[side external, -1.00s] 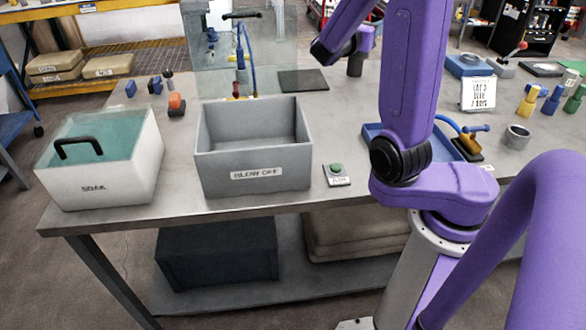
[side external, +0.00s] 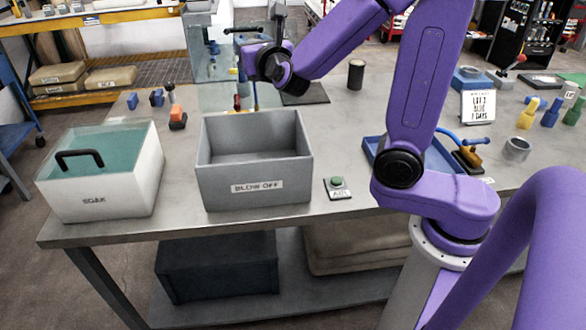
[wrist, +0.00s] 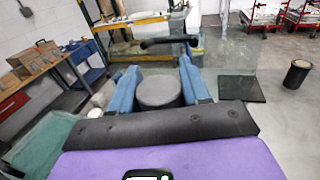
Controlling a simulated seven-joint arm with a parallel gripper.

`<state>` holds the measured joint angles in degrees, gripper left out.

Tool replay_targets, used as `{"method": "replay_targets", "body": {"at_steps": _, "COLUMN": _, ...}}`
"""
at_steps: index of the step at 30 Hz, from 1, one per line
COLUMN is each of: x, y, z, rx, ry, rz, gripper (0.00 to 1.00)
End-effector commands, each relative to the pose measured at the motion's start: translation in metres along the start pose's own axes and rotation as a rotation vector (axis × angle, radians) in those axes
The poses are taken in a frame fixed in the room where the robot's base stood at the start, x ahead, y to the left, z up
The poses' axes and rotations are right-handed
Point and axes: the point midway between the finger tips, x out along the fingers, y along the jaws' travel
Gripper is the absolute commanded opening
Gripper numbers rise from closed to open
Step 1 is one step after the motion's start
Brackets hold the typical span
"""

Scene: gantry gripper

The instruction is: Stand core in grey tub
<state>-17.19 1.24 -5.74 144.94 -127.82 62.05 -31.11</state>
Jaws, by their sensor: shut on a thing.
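The grey tub (side external: 255,192), labelled BLOW OFF, stands open near the front edge of the table. Its visible floor looks empty. In the wrist view, my gripper (wrist: 160,80) has its blue fingers shut on a dark grey round core (wrist: 159,92); its end face shows between them. In the side view, my wrist is beyond the tub, above its back right side. The fingers and the held core cannot be made out clearly there. A separate dark cylinder (side external: 356,74) stands upright at the back of the table and also shows in the wrist view (wrist: 297,74).
The white SOAK tank (side external: 125,190), with a teal lid and black handle, stands left of the tub. A clear screen (side external: 212,60) and a black-handled fixture (side external: 240,29) are behind it. A green button (side external: 337,182) and a blue tray (side external: 438,177) lie to the right.

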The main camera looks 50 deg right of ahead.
Motion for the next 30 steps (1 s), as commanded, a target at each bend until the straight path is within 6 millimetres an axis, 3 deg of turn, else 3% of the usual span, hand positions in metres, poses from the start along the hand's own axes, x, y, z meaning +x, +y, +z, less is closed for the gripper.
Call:
{"method": "replay_targets", "body": {"at_steps": 3, "x": -0.004, "y": 0.018, "z": -0.007, "rx": 0.0, "ry": -0.001, "rz": 0.103, "gripper": 0.07}}
{"method": "replay_targets", "body": {"at_steps": 30, "x": -0.002, "y": 0.033, "z": -0.022, "rx": -0.001, "ry": -0.002, "rz": 0.187, "gripper": 0.07}}
